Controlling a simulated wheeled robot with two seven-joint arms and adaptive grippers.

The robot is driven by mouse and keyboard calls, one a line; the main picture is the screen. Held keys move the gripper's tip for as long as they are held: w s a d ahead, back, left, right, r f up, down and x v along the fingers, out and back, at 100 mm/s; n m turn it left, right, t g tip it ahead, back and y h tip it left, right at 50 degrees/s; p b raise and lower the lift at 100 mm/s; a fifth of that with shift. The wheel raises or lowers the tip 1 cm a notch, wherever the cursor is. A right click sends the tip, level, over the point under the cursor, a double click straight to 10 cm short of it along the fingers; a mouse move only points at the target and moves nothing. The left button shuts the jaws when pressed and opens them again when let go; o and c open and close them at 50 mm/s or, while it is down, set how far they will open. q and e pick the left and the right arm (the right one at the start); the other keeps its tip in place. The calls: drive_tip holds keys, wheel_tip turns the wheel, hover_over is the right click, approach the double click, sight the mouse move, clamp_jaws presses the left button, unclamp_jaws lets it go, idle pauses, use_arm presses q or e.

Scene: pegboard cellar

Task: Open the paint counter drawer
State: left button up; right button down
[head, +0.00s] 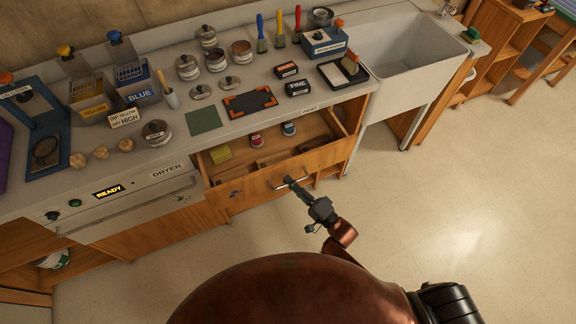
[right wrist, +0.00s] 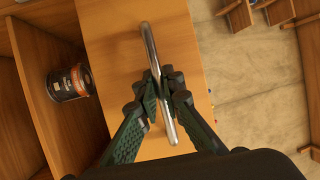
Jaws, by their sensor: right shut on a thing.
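The paint counter drawer (head: 270,184) is a wooden drawer under the grey counter, and it stands pulled out. My right gripper (head: 293,187) is at this handle. In the right wrist view the handle (right wrist: 149,48) passes between the fingers of my right gripper (right wrist: 163,95), which are shut on it. My left gripper is not in view.
Left of the drawer is a dryer (head: 125,203) with a long bar handle. The counter top (head: 225,105) holds tins, brushes, and bins. A white sink (head: 400,60) is at the right. The floor (head: 465,185) in front is clear. The right wrist view shows a tin (right wrist: 68,84) on a shelf.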

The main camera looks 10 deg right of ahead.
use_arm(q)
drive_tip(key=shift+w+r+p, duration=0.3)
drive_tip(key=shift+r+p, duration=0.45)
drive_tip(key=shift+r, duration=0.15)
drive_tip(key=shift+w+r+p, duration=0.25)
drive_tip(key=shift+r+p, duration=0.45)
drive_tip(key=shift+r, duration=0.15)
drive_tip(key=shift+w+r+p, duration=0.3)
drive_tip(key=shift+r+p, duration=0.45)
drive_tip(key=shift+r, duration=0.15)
use_arm(e)
drive_tip(key=s+d, duration=0.2)
drive_tip(key=s, duration=1)
drive_tip(key=shift+s+d, duration=0.25)
drive_tip(key=shift+f, duration=0.1)
drive_tip(key=c, duration=2)
unclamp_jaws()
drive_tip(key=shift+c, duration=0.2)
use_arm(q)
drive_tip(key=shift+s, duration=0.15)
use_arm(e)
drive_tip(key=v, duration=1.2)
